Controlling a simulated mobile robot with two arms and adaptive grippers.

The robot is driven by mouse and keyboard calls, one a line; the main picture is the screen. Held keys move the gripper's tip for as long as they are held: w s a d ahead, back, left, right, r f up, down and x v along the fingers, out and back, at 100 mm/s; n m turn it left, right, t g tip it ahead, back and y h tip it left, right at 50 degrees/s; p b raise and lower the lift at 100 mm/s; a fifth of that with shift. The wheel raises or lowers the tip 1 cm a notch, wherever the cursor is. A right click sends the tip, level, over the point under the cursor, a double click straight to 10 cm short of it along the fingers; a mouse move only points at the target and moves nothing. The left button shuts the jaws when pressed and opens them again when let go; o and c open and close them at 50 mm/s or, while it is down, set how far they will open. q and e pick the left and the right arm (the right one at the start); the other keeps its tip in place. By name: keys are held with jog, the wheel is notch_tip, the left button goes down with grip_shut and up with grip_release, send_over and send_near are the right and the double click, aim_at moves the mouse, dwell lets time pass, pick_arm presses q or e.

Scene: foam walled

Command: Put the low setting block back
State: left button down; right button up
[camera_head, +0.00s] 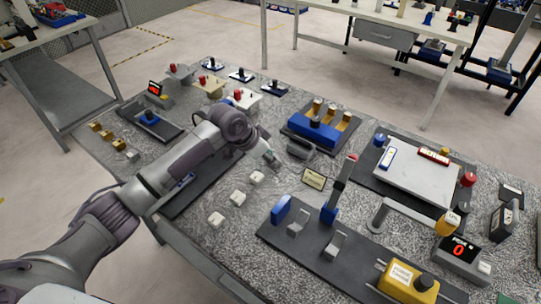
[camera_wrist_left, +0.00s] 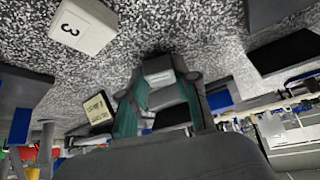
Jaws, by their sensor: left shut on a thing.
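My left gripper (camera_head: 268,156) reaches in from the left over the middle of the speckled bench. In the left wrist view its green-lined fingers (camera_wrist_left: 160,92) are shut on a small grey block (camera_wrist_left: 158,71) at their tips. The head view does not show the held block clearly. I cannot read a marking on it, so I cannot tell if it is the low setting block. Three pale blocks stand in a slanted row below the gripper: a near one (camera_head: 216,219), a middle one (camera_head: 237,198) and a far one (camera_head: 257,178). The wrist view shows a pale block marked 3 (camera_wrist_left: 83,26). My right gripper is not in view.
A small sign (camera_head: 314,179) stands right of the gripper, beside a dark grey fixture (camera_head: 301,147). A blue fixture with yellow pieces (camera_head: 318,130) is behind. A dark plate with a lever (camera_head: 330,255) lies to the front right. Bare bench surrounds the pale blocks.

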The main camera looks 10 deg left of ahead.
pick_arm(q)
jog(key=shift+f, duration=0.2)
jog(key=c, duration=0.8)
grip_release()
jog(key=shift+c, duration=0.2)
jog(key=shift+r, duration=0.3)
jog(key=v, duration=1.1)
jog(key=shift+s+a+r+b, duration=0.15)
jog(key=shift+r+b, duration=0.1)
jog(key=shift+b, duration=0.1)
